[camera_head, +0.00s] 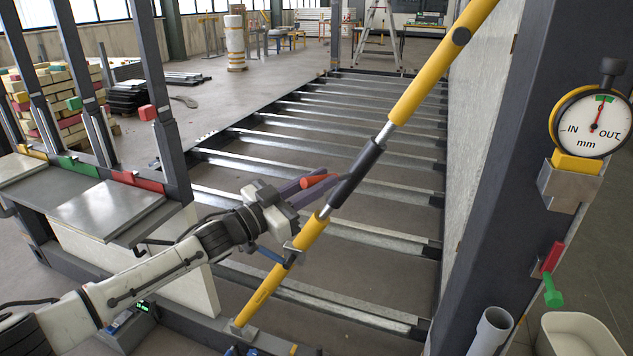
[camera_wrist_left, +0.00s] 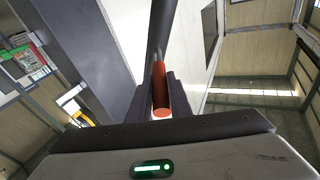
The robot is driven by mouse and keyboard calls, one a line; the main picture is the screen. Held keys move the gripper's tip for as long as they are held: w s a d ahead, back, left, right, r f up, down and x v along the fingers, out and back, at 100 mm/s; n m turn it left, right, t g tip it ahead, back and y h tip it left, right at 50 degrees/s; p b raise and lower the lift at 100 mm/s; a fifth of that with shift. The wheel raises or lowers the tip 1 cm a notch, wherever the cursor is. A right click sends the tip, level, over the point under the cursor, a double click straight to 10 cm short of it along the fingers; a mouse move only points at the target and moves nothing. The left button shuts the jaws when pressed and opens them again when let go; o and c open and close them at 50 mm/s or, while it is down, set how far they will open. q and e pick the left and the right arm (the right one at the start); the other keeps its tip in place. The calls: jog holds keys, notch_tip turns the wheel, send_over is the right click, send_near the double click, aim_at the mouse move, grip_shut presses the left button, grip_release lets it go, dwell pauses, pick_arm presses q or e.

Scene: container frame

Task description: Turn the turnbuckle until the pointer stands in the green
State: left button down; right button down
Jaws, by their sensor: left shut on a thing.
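The turnbuckle is a long slanting yellow bar with a dark sleeve (camera_head: 356,172) in its middle and thin bright rods at the sleeve's ends. An orange-red handle (camera_head: 319,180) sticks out from the sleeve toward the left; it also shows in the left wrist view (camera_wrist_left: 160,90). My left gripper (camera_head: 300,190) is shut on this handle, one finger on either side in the wrist view. The round dial gauge (camera_head: 580,133) at the right reads IN, OUT and mm. Its red pointer points up, a little right, at the small green mark (camera_head: 604,98); the exact overlap is too small to tell.
A dark post (camera_head: 520,150) carries the gauge at the right, with a red and green clamp (camera_head: 552,272) below. A grey bench (camera_head: 105,208) stands at the left. Steel floor beams (camera_head: 330,155) lie behind the turnbuckle. A pale bin (camera_head: 580,335) is at the lower right.

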pick_arm(q)
jog(key=shift+w+a+r, duration=0.1)
jog(key=shift+r, duration=0.1)
jog(key=c, duration=1.6)
grip_release()
jog(key=shift+c, duration=0.2)
jog(key=shift+f, duration=0.1)
jog(key=shift+f, duration=0.1)
jog(key=shift+s+a+f, duration=0.1)
jog(key=shift+s+a, duration=0.1)
jog(key=shift+s, duration=0.1)
jog(key=v, duration=0.9)
jog(key=shift+s+a+b, duration=0.2)
jog(key=shift+b, duration=0.2)
